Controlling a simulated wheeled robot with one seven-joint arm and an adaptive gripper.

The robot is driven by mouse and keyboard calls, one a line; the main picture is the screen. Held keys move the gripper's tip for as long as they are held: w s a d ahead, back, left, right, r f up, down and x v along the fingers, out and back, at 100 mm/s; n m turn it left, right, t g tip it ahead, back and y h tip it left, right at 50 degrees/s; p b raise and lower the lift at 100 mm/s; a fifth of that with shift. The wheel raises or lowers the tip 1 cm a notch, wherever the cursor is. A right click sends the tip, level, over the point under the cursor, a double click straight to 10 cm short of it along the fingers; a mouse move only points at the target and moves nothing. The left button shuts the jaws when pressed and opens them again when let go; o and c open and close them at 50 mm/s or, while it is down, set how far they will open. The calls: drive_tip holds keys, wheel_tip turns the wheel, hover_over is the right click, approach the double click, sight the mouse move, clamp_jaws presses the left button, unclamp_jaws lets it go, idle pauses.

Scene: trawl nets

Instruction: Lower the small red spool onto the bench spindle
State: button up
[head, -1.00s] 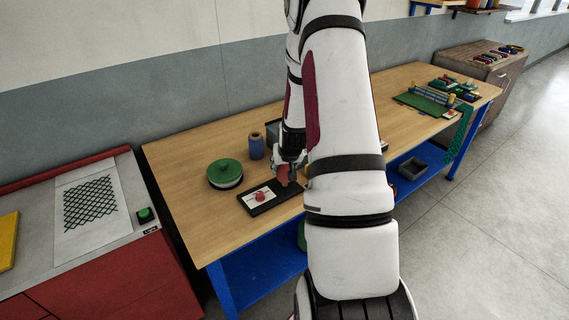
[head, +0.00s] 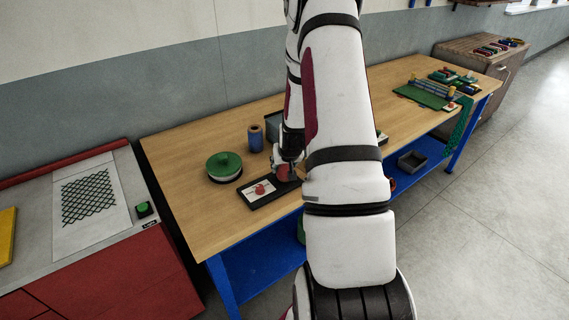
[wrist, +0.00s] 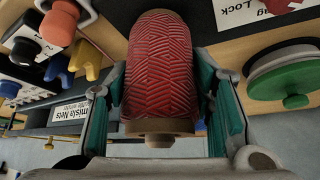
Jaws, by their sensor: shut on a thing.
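The small red spool (wrist: 160,65), wound with patterned red cord, fills the middle of the wrist view. A tan core end (wrist: 158,132) shows on it. My gripper (head: 285,168) is shut on it, with a teal finger on each side. In the head view the spool (head: 283,173) is small and partly covered by my gripper, by the right end of a dark board (head: 250,202). No bench spindle can be made out; I cannot tell whether the spool touches anything below.
A green-topped round item (head: 224,165) and a blue spool (head: 255,139) stand left of my gripper on the wooden bench (head: 190,210). The green top also shows at the wrist view's right (wrist: 285,80). Knobs and hooks (wrist: 57,65) are at its left. My arm hides the bench's middle.

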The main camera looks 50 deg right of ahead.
drive_tip(key=o, duration=1.3)
drive_tip(key=v, duration=1.2)
